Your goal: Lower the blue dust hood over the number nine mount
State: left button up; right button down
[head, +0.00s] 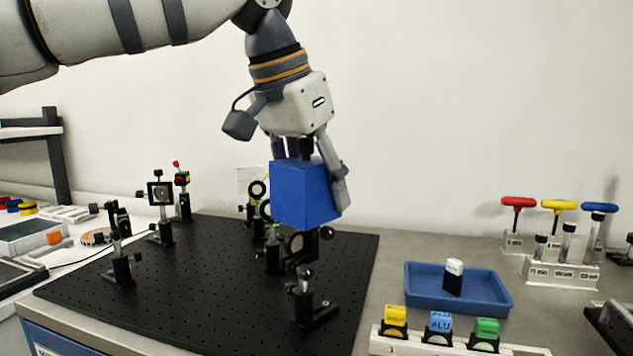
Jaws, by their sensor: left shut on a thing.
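The blue dust hood (302,193) is a box with a dark knob on top, in the middle of the head view. My left gripper (308,165) is shut on it from above and holds it over the black breadboard (205,290). Just below the hood, a black post mount (303,245) shows, its upper part partly covered by the hood in this view. Another post mount (305,301) stands in front of it. I cannot read a number on any mount, so I cannot tell which is number nine. My right gripper is not in view.
Several other optic mounts (160,207) stand on the breadboard, left and behind the hood. A blue tray (417,290) holding a black-and-white block (453,277) lies right of the board. Coloured blocks sit in a white rack (385,344). T-handled tools (517,208) stand at the far right.

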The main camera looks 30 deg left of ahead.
aim_at(287, 163)
pick_arm(q)
jog(key=shift+f, duration=1.65)
jog(key=shift+f, duration=0.45)
jog(key=shift+f, duration=1.85)
jog(key=shift+f, duration=0.2)
jog(key=o, duration=1.1)
jog(key=v, duration=1.2)
